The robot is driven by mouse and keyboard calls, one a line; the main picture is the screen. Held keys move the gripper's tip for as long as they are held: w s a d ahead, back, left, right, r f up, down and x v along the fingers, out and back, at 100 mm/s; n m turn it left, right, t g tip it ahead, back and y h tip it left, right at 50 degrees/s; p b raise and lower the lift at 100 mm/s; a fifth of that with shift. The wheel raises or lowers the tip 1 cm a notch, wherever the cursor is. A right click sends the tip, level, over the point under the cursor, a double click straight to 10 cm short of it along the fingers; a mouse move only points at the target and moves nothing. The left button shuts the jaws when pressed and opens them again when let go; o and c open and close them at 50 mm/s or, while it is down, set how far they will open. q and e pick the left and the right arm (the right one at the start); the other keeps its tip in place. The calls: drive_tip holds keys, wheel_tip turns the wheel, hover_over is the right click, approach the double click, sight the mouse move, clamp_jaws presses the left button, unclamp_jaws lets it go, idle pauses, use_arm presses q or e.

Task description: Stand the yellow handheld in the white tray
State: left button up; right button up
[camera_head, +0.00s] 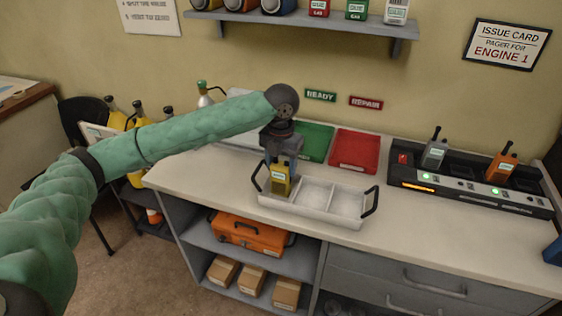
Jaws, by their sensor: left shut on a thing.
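The yellow handheld (280,181) is upright at the left end of the white tray (314,214). My left gripper (279,160) comes down from above and is shut on the upper part of the handheld. The gripper hides the handheld's top. I cannot tell whether the handheld's base touches the tray floor. The tray has a black handle at each end, and its middle and right compartments look empty. My right gripper is not in view.
Behind the tray lie a green tray (316,141) and a red tray (355,151). To the right, a charger dock (472,187) holds a grey handheld (434,152) and an orange handheld (501,166). Counter space between tray and dock is clear.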

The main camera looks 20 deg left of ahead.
sight(281, 164)
use_arm(q)
drive_tip(key=shift+f, duration=0.1)
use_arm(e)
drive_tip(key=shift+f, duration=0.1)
use_arm(q)
drive_tip(key=o, duration=1.5)
drive_tip(key=shift+f, duration=0.1)
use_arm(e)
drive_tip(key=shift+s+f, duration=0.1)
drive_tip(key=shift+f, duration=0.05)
use_arm(q)
drive_tip(key=shift+r, duration=0.3)
wheel_tip(281, 164, up, 12)
drive_tip(key=b, duration=0.3)
drive_tip(key=shift+f, duration=0.15)
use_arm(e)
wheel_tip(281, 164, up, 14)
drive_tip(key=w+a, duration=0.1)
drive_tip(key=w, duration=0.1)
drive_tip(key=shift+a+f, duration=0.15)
use_arm(q)
drive_tip(key=shift+f, duration=0.1)
